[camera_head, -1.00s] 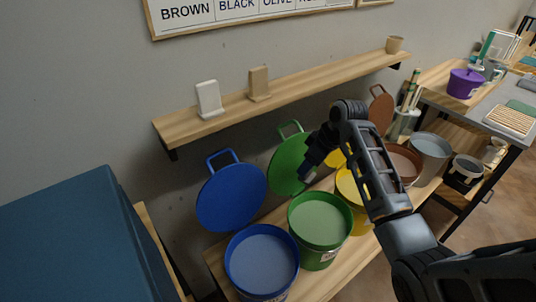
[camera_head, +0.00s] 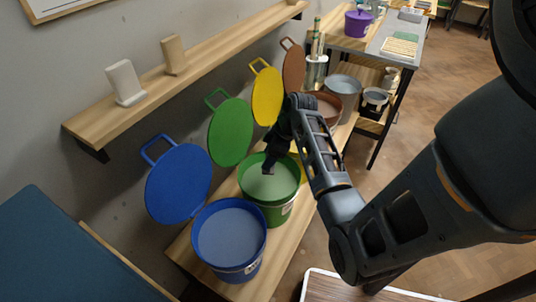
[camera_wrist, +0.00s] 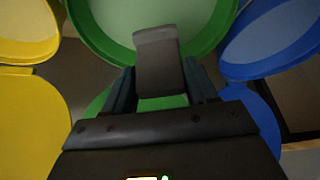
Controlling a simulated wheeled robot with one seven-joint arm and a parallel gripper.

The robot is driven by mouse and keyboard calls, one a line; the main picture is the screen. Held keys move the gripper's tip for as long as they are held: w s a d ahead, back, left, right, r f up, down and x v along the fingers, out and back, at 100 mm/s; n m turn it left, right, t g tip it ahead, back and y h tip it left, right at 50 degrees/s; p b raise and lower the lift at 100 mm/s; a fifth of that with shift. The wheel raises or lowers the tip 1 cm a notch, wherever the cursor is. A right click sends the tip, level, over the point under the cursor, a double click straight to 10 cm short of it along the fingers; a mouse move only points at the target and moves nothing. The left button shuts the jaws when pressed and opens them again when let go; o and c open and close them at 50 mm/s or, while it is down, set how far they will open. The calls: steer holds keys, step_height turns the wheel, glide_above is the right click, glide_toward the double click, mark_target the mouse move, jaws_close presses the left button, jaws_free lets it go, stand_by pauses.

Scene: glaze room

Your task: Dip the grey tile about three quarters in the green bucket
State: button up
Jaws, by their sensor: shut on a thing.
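The green bucket (camera_head: 272,214) stands open on the wooden bench and holds pale green glaze. My gripper (camera_head: 271,161) is over its mouth, pointing down. In the wrist view my gripper (camera_wrist: 160,92) is shut on the grey tile (camera_wrist: 158,66), which sticks out from between the fingers towards the green bucket (camera_wrist: 97,38). The tile's far end shows a lighter band. In the head view the tile (camera_head: 268,171) is a small grey patch against the glaze. I cannot tell whether its lower end touches the glaze.
A blue bucket (camera_head: 217,265) stands close at the left, a brown bucket (camera_head: 330,110) and a grey bucket (camera_head: 343,88) further back. Blue (camera_head: 178,183), green (camera_head: 230,132) and yellow (camera_head: 267,97) lids lean by the wall. A shelf (camera_head: 200,70) runs above.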

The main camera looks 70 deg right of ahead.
step_height(320, 180, down, 3)
steer(key=shift+r+b, duration=0.2)
steer(key=shift+b, duration=0.65)
steer(key=shift+f+b, duration=0.75)
steer(key=shift+f, duration=0.9)
step_height(320, 180, down, 6)
steer(key=b, duration=0.3)
steer(key=shift+f+b, duration=0.3)
steer(key=shift+r, duration=0.1)
stand_by(0.3)
step_height(320, 180, up, 8)
steer(key=p, duration=0.7)
steer(key=shift+r+p, duration=0.1)
steer(key=shift+p, duration=0.3)
stand_by(2.0)
steer(key=shift+r+p, duration=2.3)
steer(key=shift+r, duration=0.5)
